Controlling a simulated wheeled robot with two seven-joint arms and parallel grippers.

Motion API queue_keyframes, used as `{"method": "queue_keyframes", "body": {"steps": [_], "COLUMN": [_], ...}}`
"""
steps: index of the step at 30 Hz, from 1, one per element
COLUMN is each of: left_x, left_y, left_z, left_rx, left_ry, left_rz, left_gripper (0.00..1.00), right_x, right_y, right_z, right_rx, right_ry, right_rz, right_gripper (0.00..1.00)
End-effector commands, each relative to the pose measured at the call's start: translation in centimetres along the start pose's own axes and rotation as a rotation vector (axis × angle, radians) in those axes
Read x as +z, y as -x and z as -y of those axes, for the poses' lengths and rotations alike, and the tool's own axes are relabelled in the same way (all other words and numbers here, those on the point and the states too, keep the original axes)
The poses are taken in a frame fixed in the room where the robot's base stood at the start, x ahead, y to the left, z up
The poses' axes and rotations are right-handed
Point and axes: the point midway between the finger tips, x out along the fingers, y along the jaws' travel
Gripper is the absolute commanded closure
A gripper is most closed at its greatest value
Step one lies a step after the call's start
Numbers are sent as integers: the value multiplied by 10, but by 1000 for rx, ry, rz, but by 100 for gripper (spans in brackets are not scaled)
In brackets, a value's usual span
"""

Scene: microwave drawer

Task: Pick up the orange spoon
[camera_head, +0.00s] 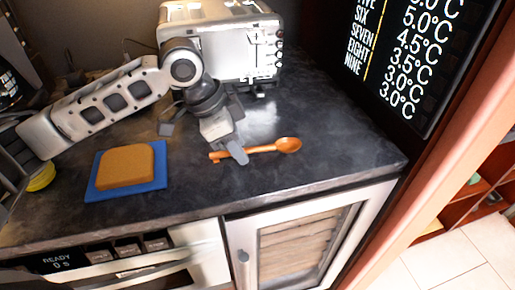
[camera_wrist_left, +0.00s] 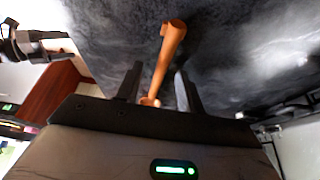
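The orange spoon (camera_head: 262,149) lies on the dark countertop, its bowl to the right and its handle end to the left. My left gripper (camera_head: 228,150) is over the handle, with the arm coming in from the left. In the left wrist view, the spoon (camera_wrist_left: 163,62) runs between the two dark fingers of my left gripper (camera_wrist_left: 160,85). The fingers are apart, with a gap on each side of the spoon. Part of the spoon near the palm is hidden. A dark jointed part at the left edge of the wrist view may be my right arm; its fingers are unclear.
A bread slice (camera_head: 125,164) lies on a blue square board (camera_head: 97,187) left of the spoon. A white toaster-like appliance (camera_head: 222,40) stands behind the arm. A black temperature board (camera_head: 415,60) is at the right. The counter's front edge runs below the spoon. Counter right of the spoon is clear.

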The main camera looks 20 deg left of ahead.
Motion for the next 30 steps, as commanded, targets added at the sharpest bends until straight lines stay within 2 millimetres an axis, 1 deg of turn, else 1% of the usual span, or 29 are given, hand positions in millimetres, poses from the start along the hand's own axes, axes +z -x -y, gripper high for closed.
{"method": "queue_keyframes", "body": {"steps": [5,6,8,9,10,19,23,26,30], "left_x": [0,0,0,0,0,0,-2,-6,-15], "left_y": [0,0,0,0,0,0,4,12,33], "left_z": [0,0,0,0,0,0,0,1,1], "left_rx": [0,0,0,0,0,-1,-2,-3,-4], "left_ry": [0,0,0,0,0,-1,-1,-2,-3], "left_rz": [0,0,0,-1,0,-1,-2,-3,-6], "left_gripper": [62,67,84,95,100,100,100,100,100], "right_x": [0,0,0,0,0,-1,-1,-1,-2], "right_y": [0,0,0,0,0,0,1,1,2], "right_z": [-1,-1,-1,-1,-1,-1,-1,-1,-1], "right_rx": [0,0,0,0,0,0,0,0,1], "right_ry": [3,3,4,4,4,3,3,3,3], "right_rz": [-1,-1,-1,-1,-1,-1,-1,-1,0], "right_gripper": [11,11,11,11,11,11,11,11,11]}}
